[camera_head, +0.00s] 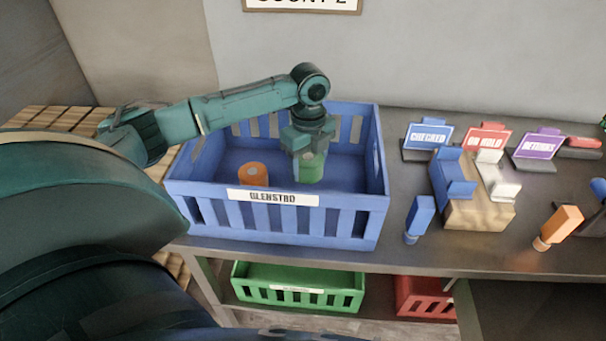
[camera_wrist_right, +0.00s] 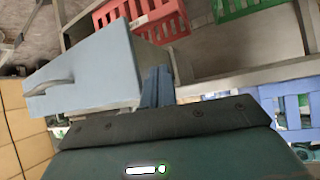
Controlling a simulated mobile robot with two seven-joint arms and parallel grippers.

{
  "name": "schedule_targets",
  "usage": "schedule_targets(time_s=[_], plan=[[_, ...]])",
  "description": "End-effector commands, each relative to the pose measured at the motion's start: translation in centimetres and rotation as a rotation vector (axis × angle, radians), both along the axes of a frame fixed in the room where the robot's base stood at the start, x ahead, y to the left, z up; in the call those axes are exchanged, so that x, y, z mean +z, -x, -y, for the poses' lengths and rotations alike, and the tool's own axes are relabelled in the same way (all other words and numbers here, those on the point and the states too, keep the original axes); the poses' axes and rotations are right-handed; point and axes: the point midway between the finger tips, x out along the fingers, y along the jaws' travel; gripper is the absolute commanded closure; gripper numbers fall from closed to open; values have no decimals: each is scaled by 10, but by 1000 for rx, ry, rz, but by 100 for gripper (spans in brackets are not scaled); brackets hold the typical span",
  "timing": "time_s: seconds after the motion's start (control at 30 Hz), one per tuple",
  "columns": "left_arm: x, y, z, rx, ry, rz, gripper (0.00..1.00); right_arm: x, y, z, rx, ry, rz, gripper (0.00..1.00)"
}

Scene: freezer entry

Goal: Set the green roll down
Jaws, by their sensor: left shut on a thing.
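The green roll (camera_head: 310,168) is inside the blue crate labelled GLENSTRO (camera_head: 200,212), toward its right part. My left gripper (camera_head: 308,151) reaches down into the crate from above and is shut on the green roll's upper part. I cannot tell whether the roll's bottom touches the crate floor. An orange roll (camera_head: 253,175) stands in the crate to the left of the green one, apart from it. In the right wrist view the dark housing of my right gripper fills the bottom; whether its jaws are open or shut does not show.
Right of the crate on the bench are a CHECKED sign (camera_head: 430,135), an ON HOLD sign (camera_head: 487,136), a RETURNS sign (camera_head: 540,143), a wooden block rack (camera_head: 480,214), and blue (camera_head: 419,214) and orange (camera_head: 560,224) upright items. A green crate (camera_head: 300,297) and red crate (camera_head: 425,298) sit below.

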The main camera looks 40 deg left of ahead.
Motion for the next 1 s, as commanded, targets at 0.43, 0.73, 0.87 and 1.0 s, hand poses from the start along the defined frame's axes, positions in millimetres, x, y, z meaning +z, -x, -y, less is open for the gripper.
schedule_targets(time_s=[0.43,0.73,0.87,1.0], plan=[[-55,0,0,0,-1,0,65,-2,-3,2,2,9,-2,100],[-57,0,0,-1,-1,0,65,-3,-3,1,-4,4,-5,100],[-59,0,0,-1,0,0,34,-2,-3,1,-6,3,-6,100],[-58,0,0,-1,0,0,23,-2,-1,1,-8,1,-7,100]])
